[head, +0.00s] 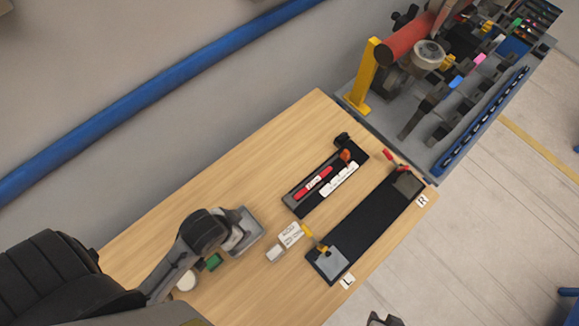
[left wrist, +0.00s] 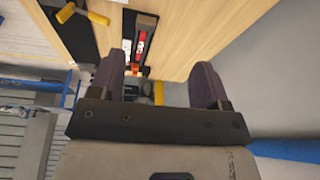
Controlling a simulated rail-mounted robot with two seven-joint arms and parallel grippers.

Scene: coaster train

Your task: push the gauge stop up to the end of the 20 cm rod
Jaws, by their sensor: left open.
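The red rod (head: 313,183), with a white label, lies in the black gauge tray (head: 292,204) in the middle of the table. An orange piece that looks like the gauge stop (head: 345,156) sits beyond the rod's far end, with a small gap between. In the left wrist view the red rod (left wrist: 138,42) and orange stop (left wrist: 134,70) show partly between my fingers, in the distance. My left gripper (head: 250,232) is open and empty, apart from the tray, to its lower left. It also fills the left wrist view (left wrist: 158,80). A dark part at the bottom edge may be my right gripper (head: 384,320).
A long black fixture (head: 370,220) with a yellow handle (head: 308,231) and a red handle (head: 390,155) lies beside the tray. A white labelled block (head: 290,235) stands nearby. A yellow post (head: 363,75) and machinery stand beyond the table. The upper-left tabletop is clear.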

